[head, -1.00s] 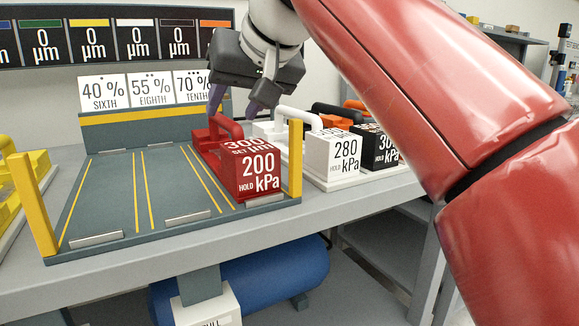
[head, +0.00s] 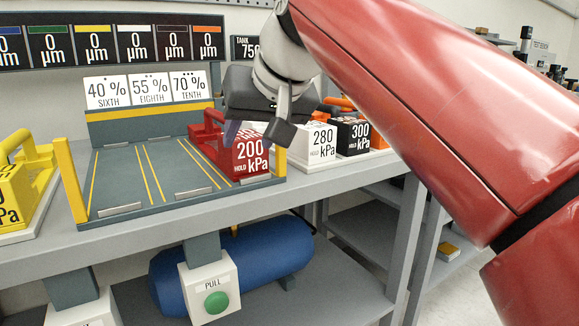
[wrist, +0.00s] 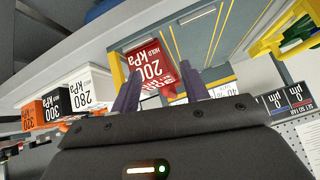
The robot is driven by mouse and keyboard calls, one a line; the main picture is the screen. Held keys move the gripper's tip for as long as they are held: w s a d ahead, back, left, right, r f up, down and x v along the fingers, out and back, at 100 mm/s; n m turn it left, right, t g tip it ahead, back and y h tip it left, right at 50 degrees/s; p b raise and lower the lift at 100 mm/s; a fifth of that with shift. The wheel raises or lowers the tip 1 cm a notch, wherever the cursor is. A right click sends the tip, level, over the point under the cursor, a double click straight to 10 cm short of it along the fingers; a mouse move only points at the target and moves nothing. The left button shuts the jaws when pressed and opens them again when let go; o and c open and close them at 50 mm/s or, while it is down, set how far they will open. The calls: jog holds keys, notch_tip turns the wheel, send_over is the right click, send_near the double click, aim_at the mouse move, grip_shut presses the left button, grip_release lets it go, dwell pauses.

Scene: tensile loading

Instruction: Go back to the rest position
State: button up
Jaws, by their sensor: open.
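My gripper (head: 250,130) is open and empty in the head view, just in front of and above the red 200 kPa block (head: 251,158). Its purple fingers hide part of that block. The red block stands in the right lane of the grey tray (head: 150,192), with its red handle (head: 205,128) at the back. In the wrist view the two fingers (wrist: 158,85) are spread, and the red block (wrist: 146,62) shows beyond and between them, apart from any grip that I can see.
White 280 kPa (head: 318,147) and black 300 kPa (head: 354,137) blocks stand right of the tray, with an orange one behind. A yellow block (head: 20,185) is at the left. A yellow post (head: 70,180) edges the tray. A blue tank (head: 235,262) and green button (head: 217,302) are below.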

jog(key=s+d+f+m+h+p, duration=0.1)
jog(key=s+d+f, duration=0.4)
jog(key=d+f, duration=0.2)
jog(key=s+d+f+m+g+h, duration=0.1)
jog(key=s+d+f, duration=0.4)
jog(key=f, duration=0.7)
jog(key=s+d+f+m+h+p, duration=0.1)
jog(key=s+d+f+m+h, duration=0.1)
jog(key=s+d+f, duration=0.3)
jog(key=d+f+h, duration=0.1)
jog(key=d+f, duration=0.2)
jog(key=f, duration=0.2)
jog(key=shift+s+d+f+p, duration=0.15)
jog(key=shift+s+d+p, duration=0.15)
jog(key=shift+s+d, duration=0.1)
